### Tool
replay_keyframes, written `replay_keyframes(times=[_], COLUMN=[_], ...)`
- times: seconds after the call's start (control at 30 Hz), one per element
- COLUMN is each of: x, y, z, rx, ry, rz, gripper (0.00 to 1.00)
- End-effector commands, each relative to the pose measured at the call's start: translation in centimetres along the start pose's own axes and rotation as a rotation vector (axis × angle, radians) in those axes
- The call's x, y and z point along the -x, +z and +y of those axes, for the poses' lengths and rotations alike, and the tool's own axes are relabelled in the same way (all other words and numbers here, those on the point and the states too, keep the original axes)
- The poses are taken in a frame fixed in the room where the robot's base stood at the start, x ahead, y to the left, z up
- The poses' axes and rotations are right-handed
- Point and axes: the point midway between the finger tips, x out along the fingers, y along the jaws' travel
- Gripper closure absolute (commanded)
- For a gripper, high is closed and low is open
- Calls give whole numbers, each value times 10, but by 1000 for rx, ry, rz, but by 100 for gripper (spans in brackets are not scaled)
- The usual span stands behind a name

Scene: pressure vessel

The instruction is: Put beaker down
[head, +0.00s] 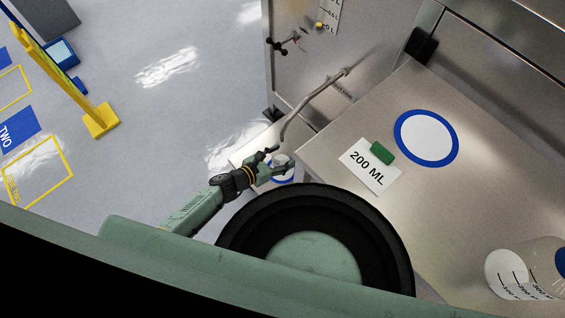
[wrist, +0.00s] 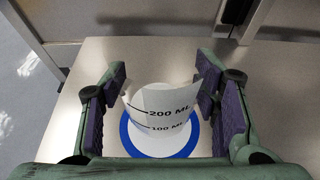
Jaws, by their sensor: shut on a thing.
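My gripper (head: 270,166) is shut on a clear beaker (wrist: 165,98) with 200 ML and 100 ML marks. In the wrist view the purple finger pads stand on both sides of the beaker. In the head view the beaker (head: 281,161) is small and partly hidden by my gripper. Below it is a white disc with a blue ring (wrist: 186,150) on a metal shelf (wrist: 92,60). The beaker looks upright over this disc. I cannot tell whether its base touches the disc.
A metal table (head: 340,130) holds an empty blue-ringed disc (head: 455,140), a 200 ML card (head: 370,178) and a green block (head: 382,153). Another marked container (head: 520,278) is at the lower right. A hose (head: 308,100) comes down from the panel close to my gripper.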

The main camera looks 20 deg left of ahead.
Motion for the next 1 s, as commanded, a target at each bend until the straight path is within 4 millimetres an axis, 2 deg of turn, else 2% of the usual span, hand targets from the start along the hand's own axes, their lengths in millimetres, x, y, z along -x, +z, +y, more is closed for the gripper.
replay_keyframes(times=[0.4,0.77,0.8,1.0], x=[-20,-21,-20,-20], y=[-45,-49,-48,-48], z=[0,0,0,0], rx=[1,0,0,0], ry=[-1,0,0,0], rz=[0,-1,-1,0], gripper=[73,73,43,30])
